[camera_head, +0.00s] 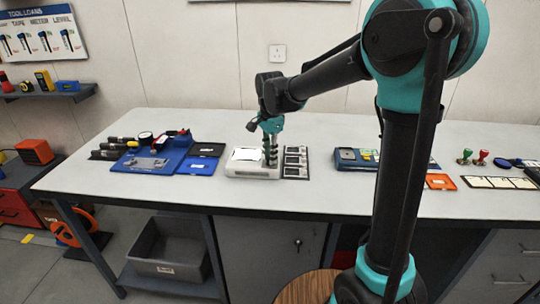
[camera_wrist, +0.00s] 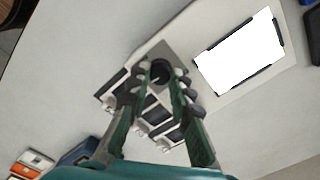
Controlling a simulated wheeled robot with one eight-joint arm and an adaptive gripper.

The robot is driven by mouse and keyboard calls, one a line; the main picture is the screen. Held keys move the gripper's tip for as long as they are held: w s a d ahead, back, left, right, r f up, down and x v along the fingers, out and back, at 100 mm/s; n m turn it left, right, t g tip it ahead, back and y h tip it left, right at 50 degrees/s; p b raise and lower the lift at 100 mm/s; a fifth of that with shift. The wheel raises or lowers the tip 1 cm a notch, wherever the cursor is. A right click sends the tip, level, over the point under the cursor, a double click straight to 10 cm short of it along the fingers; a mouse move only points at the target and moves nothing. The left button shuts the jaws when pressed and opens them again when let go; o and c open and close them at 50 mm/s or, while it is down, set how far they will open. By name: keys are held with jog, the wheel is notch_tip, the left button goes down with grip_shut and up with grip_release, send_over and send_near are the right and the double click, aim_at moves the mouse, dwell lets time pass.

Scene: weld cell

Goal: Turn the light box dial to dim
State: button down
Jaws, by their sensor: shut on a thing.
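The light box (camera_head: 250,171) is a pale box with a bright white lit panel, on the middle of the workbench. In the wrist view its lit panel (camera_wrist: 240,58) is at the upper right. The dial (camera_wrist: 160,72) is a dark round knob on a grey plate beside the panel. My gripper (camera_wrist: 161,80) is shut on the dial, with a green finger on each side of it. In the head view my gripper (camera_head: 270,150) reaches down onto the right part of the light box and hides the dial there. The dial's setting cannot be read.
A dark strip of framed pieces (camera_head: 296,162) lies close to the right of the light box. A blue mat with tools (camera_head: 152,164) and a dark tray (camera_head: 207,149) lie to the left. A blue case (camera_head: 352,160) is further right. Bare bench (camera_head: 320,197) lies in front.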

jog(key=n, duration=0.4)
jog(key=shift+n, duration=0.3)
jog(key=n, duration=1.4)
jog(key=shift+n, duration=0.3)
dwell(0.4)
jog(key=c, duration=1.3)
grip_release()
jog(key=shift+c, duration=0.2)
